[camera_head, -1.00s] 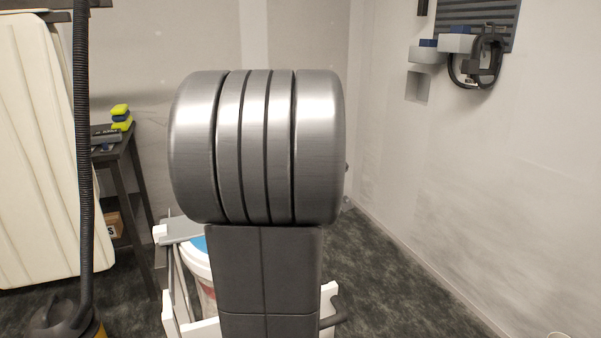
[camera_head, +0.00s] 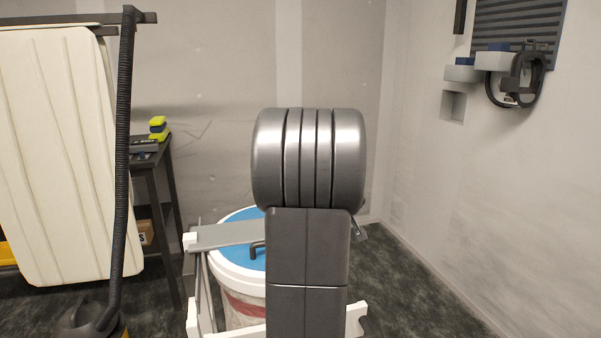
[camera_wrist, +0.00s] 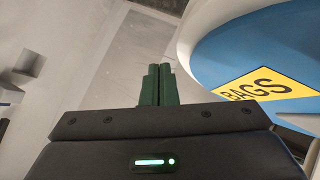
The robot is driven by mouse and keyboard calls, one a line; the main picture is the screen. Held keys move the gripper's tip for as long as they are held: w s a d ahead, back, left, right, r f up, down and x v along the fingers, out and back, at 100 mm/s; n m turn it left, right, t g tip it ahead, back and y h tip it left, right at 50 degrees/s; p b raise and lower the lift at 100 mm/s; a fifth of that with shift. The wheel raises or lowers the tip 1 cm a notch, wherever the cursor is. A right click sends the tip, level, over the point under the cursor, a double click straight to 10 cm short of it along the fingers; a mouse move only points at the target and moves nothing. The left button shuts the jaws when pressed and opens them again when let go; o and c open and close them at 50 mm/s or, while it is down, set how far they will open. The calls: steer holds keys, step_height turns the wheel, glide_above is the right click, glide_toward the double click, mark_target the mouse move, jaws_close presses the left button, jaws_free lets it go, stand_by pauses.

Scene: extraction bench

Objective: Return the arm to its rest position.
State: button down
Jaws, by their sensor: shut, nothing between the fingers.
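My arm (camera_head: 307,245) rises in the middle of the head view, with its large metal joint at the top. It hides whatever lies straight behind it. In the wrist view my gripper (camera_wrist: 159,80) shows two green fingers close together, shut with nothing between them. A blue surface with a white rim and a yellow "BAGS" label (camera_wrist: 268,84) is to the right of the fingers in the wrist view and looks apart from them.
A white bucket with a blue lid (camera_head: 238,287) stands behind my arm, beside a white frame (camera_head: 193,290). A black hose (camera_head: 122,180) and pale panel (camera_head: 55,150) are at left.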

steer(key=shift+f+b, duration=0.4)
steer(key=shift+f, duration=0.95)
steer(key=shift+r, duration=0.15)
